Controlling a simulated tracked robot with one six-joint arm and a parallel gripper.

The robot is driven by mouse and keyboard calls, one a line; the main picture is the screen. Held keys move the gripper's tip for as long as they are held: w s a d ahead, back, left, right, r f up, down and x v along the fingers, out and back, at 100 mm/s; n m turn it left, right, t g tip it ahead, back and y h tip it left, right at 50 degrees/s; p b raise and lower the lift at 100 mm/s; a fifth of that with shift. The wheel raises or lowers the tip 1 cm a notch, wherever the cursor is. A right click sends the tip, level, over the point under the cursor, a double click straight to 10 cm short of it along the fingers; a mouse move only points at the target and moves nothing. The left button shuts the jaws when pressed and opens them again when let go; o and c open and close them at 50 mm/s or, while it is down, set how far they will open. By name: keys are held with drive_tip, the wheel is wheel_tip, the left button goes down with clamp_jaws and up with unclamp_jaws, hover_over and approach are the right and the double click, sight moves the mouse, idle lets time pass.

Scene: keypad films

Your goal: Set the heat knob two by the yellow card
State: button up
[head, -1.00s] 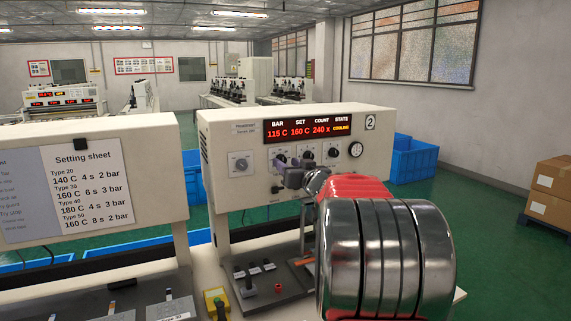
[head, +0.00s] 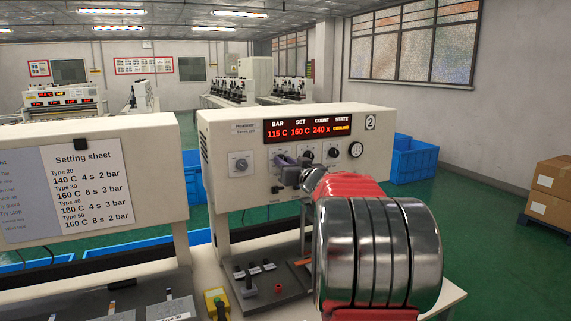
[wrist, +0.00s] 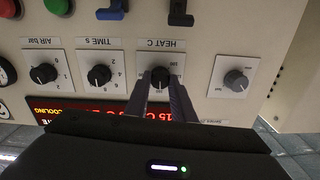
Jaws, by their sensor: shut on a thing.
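The heat knob (wrist: 162,76) is a black knob on a white plate marked HEAT C, upside down in the wrist view. My gripper (wrist: 161,86) has a finger on each side of it and is shut on it. In the head view my gripper (head: 287,168) is at the front of machine 2 (head: 222,137), partly hiding the knob. The display (head: 308,129) reads BAR 115 C, SET 160 C, COUNT 240 x, with a yellow STATE word, COOLING. The setting sheet (head: 88,190) at left lists Type 20 to Type 50. I see no yellow card.
The time knob (wrist: 99,75) and air knob (wrist: 43,75) sit beside the heat knob, with another knob (wrist: 236,81) on its other side. Dark levers (wrist: 181,14) stick out close by. A yellow box (head: 216,303) with a button stands below the machine.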

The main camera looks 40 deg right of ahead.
clamp_jaws()
drive_tip(key=shift+m, duration=0.3)
drive_tip(key=o, duration=0.8)
unclamp_jaws()
drive_tip(key=shift+o, duration=0.2)
drive_tip(key=shift+s, duration=0.1)
drive_tip(key=v, duration=1.3)
drive_tip(key=shift+s+a, duration=0.15)
drive_tip(key=shift+s, duration=0.1)
